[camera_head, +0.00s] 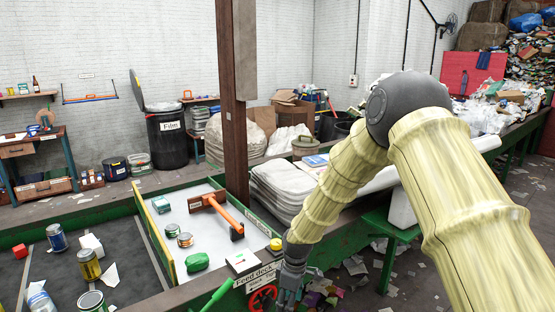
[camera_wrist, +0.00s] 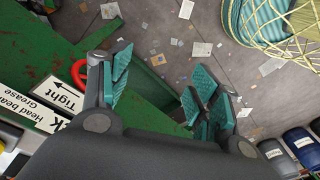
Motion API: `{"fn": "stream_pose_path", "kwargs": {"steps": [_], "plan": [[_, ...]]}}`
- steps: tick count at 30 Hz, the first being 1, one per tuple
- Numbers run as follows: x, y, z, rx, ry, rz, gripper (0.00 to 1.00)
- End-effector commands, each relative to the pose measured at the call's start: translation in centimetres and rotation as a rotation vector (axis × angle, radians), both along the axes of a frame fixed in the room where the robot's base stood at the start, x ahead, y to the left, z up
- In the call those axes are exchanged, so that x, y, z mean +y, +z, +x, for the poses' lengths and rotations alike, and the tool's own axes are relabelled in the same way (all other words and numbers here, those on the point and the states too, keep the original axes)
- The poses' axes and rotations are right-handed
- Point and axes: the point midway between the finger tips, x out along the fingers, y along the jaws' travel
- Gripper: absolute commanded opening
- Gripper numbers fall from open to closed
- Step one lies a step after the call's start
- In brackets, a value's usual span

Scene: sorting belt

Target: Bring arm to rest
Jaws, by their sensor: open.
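My gripper (camera_head: 287,290) hangs low at the front edge of the sorting bench in the head view, beside the sign marked "Feed deck". My arm reaches down to it from the right, bent at a dark joint. In the wrist view my gripper (camera_wrist: 160,88) has its two green-padded fingers spread apart with nothing between them. Below it are a green metal frame (camera_wrist: 140,60) and the littered floor. A red ring-shaped part (camera_wrist: 79,72) is partly hidden behind the left finger.
The dark belt (camera_head: 70,270) on the left carries several cans and paper scraps. A brown post (camera_head: 235,130) rises beside the deck. A green stool (camera_head: 390,228) stands at right.

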Motion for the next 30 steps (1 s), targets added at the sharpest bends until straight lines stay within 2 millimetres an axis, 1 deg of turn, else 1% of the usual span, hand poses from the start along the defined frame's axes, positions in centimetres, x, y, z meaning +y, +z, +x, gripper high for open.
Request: {"fn": "stream_pose_path", "kwargs": {"steps": [1,3,5,6,8,9,11,12,14,15,17,18,20,21,22,23,24,27,30], "plan": [[-0.9,-3.0,-2.0,0.017,-0.049,0.005,0.62],[-1.9,-6.3,-4.3,0.026,-0.125,0.016,0.62],[-2.8,-8.9,-6.4,0.035,-0.193,0.024,0.62],[-3.5,-10.5,-7.9,0.040,-0.239,0.027,0.62],[-4.5,-12.9,-10.2,0.047,-0.309,0.032,0.62],[-5.2,-14.4,-11.9,0.053,-0.357,0.032,0.62],[-6.3,-16.5,-14.5,0.060,-0.430,0.033,0.62],[-7.0,-17.8,-16.2,0.064,-0.479,0.032,0.62],[-8.1,-19.6,-19.0,0.070,-0.554,0.029,0.62],[-8.9,-20.7,-20.9,0.074,-0.605,0.026,0.62],[-10.1,-22.2,-23.8,0.077,-0.682,0.019,0.62],[-10.9,-23.0,-25.8,0.080,-0.734,0.013,0.62],[-12.2,-24.1,-28.9,0.081,-0.813,0.001,0.62],[-13.1,-24.7,-30.9,0.081,-0.865,-0.006,0.62],[-13.7,-25.1,-32.4,0.079,-0.903,-0.014,0.62],[-14.4,-25.3,-33.8,0.077,-0.942,-0.021,0.62],[-15.1,-25.6,-35.7,0.075,-0.989,-0.031,0.62],[-16.9,-25.8,-39.6,0.063,-1.092,-0.054,0.62],[-18.1,-25.6,-42.2,0.052,-1.164,-0.071,0.62]]}}
